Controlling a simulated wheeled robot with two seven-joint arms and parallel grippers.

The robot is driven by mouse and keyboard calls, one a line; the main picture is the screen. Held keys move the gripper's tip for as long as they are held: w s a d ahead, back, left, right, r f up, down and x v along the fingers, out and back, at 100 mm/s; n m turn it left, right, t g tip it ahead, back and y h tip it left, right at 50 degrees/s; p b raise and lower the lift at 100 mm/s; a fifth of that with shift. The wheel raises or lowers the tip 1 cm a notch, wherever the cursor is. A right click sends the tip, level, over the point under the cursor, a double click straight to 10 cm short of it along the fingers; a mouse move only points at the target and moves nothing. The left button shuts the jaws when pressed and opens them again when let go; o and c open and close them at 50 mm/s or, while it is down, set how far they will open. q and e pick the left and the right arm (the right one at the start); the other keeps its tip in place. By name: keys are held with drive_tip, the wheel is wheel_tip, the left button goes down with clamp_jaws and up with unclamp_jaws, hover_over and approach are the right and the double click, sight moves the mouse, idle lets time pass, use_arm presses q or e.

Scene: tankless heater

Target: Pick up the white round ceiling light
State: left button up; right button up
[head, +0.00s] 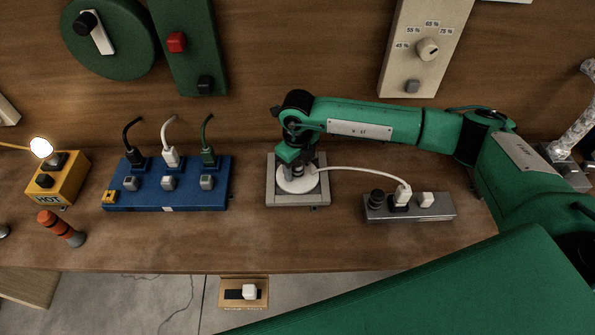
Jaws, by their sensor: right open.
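The white round ceiling light (290,187) sits on a grey square plate (320,192) in the middle of the table. A white cable runs from near it to a plug on a grey power strip. My right gripper (298,170) points down directly over the light and is open. It hides part of the light's top, and I cannot tell whether its fingers touch the light. My left gripper is not in view.
The grey power strip (440,210) lies to the right under my right arm. The table's front edge is clear.

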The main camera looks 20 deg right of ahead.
clamp_jaws()
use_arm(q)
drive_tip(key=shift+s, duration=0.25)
